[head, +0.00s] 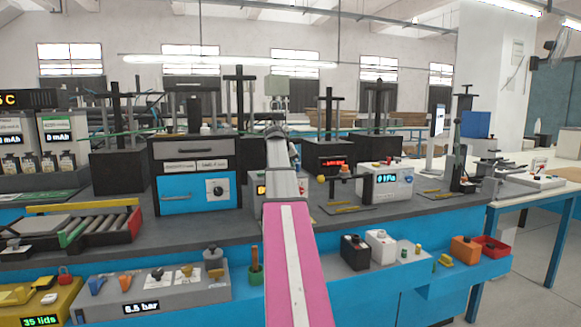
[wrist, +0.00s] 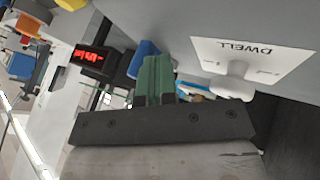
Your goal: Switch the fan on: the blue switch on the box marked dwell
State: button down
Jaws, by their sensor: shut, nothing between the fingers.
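In the wrist view a pale box face carries a white plate (wrist: 262,58) marked DWELL. A white knob-like lever (wrist: 230,84) stands out beside or on that plate. A blue piece (wrist: 143,60) shows just left of my fingertips, and another blue piece (wrist: 196,90) shows just right of them, partly hidden. I cannot tell for certain which blue piece is the switch, or whether my fingers touch either. My gripper (wrist: 157,66) is shut and empty, its green fingers together close to the box. In the head view my arm hides the gripper and much of the area behind it.
In the wrist view a dark box with a red display (wrist: 90,60) stands left of the fingers. In the head view a white device (head: 388,187) with a blue display is right of my arm, and a blue-fronted cabinet (head: 195,190) is left. Several posts rise behind.

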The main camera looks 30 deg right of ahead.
aim_at(299, 164)
jog(key=shift+s, duration=0.1)
jog(key=shift+s+d+n+t+y, duration=0.25)
jog(key=shift+d+n+t, duration=0.15)
jog(key=shift+n, duration=0.35)
jog(key=shift+s+d+n+t+y, duration=0.15)
jog(key=shift+s+d+n+t, duration=0.2)
jog(key=shift+n, duration=0.4)
jog(key=d+n+t, duration=0.1)
jog(key=n+y, duration=0.1)
jog(key=n, duration=0.1)
jog(key=shift+d+t+y, duration=0.3)
jog(key=shift+d+t, duration=0.05)
jog(key=shift+a, duration=0.1)
jog(key=shift+w+a, duration=0.5)
jog(key=shift+w, duration=0.05)
